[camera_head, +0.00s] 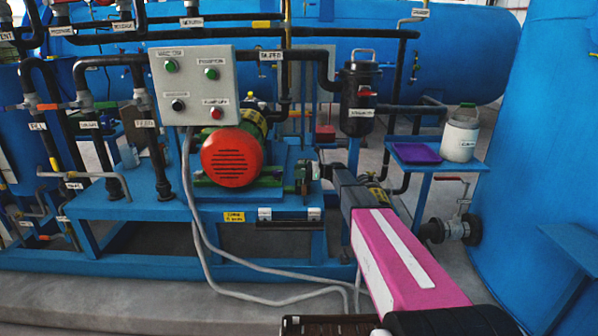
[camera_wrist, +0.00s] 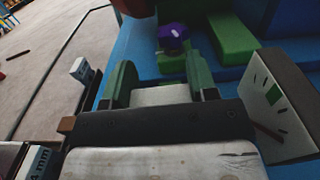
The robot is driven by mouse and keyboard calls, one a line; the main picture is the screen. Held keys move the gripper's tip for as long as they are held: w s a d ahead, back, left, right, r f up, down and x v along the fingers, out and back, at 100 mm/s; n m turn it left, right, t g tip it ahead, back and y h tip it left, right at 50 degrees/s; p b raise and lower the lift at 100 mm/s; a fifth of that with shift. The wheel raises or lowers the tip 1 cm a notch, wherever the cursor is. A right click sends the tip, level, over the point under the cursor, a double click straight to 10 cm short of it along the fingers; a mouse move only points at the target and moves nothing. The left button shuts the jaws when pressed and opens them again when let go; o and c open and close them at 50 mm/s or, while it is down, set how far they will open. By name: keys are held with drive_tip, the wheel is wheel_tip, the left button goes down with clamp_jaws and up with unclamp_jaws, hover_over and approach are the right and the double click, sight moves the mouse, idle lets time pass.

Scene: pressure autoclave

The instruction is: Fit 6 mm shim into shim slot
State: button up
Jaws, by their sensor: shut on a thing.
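My gripper (camera_head: 308,176) is at the right end of the pump-and-motor set on the blue skid. In the wrist view its two green fingers (camera_wrist: 161,80) stand on either side of a pale flat plate (camera_wrist: 160,96), shut on it. The plate appears to be the shim; no thickness mark on it is readable. Green machine parts and a purple-topped piece (camera_wrist: 173,34) lie just beyond the fingertips. I cannot make out the shim slot, or whether the plate touches anything there. A label reading "4 mm" (camera_wrist: 38,162) shows at the lower left of the wrist view.
The red-faced motor (camera_head: 231,158) is left of my gripper. A white dial (camera_wrist: 275,95) is close on the right in the wrist view. White blocks (camera_head: 264,214) sit at the skid's front edge.

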drive_tip(key=shift+f, duration=0.55)
drive_tip(key=o, duration=1.1)
wheel_tip(320, 180, up, 4)
drive_tip(key=shift+r, duration=0.1)
drive_tip(key=s+a+r, duration=0.4)
drive_tip(key=s+a, duration=0.1)
drive_tip(key=s+a+r, duration=0.2)
drive_tip(key=s+a, duration=0.1)
drive_tip(key=shift+a+r, duration=0.2)
drive_tip(key=shift+r, duration=0.2)
